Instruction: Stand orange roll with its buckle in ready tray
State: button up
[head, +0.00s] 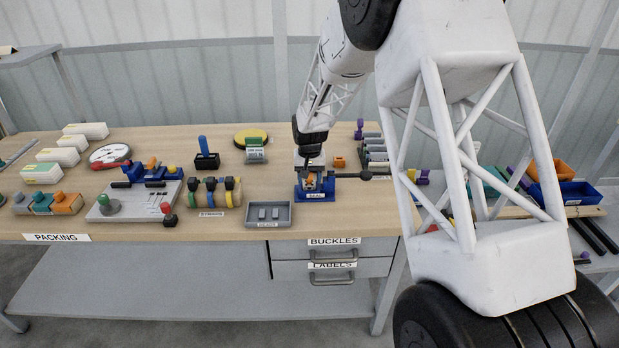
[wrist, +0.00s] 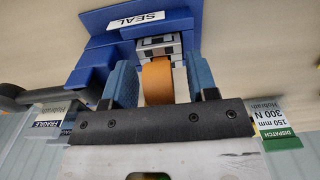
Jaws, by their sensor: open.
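The orange roll (wrist: 157,83) sits in the blue SEAL station (wrist: 105,48), against a black-and-white patterned block. In the wrist view my gripper (wrist: 161,80) is open, with one blue finger on each side of the roll; I cannot tell whether they touch it. In the head view my gripper (head: 309,152) is over the SEAL station (head: 315,191), where a bit of orange (head: 311,183) shows. The grey ready tray (head: 268,222) lies left of the station, with two small grey raised parts inside. I cannot make out a buckle on the roll.
A dark-knobbed lever (head: 364,175) sticks out right of the station. A small orange block (head: 339,162) lies behind it. The strap rolls (head: 212,191) stand left of the tray. A blue post on a black base (head: 205,155) stands behind them. Bare bench lies around the tray.

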grip_shut()
dwell(0.3)
jog(key=shift+r, duration=0.2)
jog(key=shift+r, duration=1.35)
jog(key=shift+s+r, duration=0.1)
jog(key=shift+r, duration=0.2)
jog(key=s+d+r, duration=0.1)
jog(key=s+d, duration=0.1)
jog(key=s, duration=1.3)
jog(key=shift+s+d+r, duration=0.2)
jog(key=shift+s+d, duration=0.05)
jog(key=shift+d, duration=0.15)
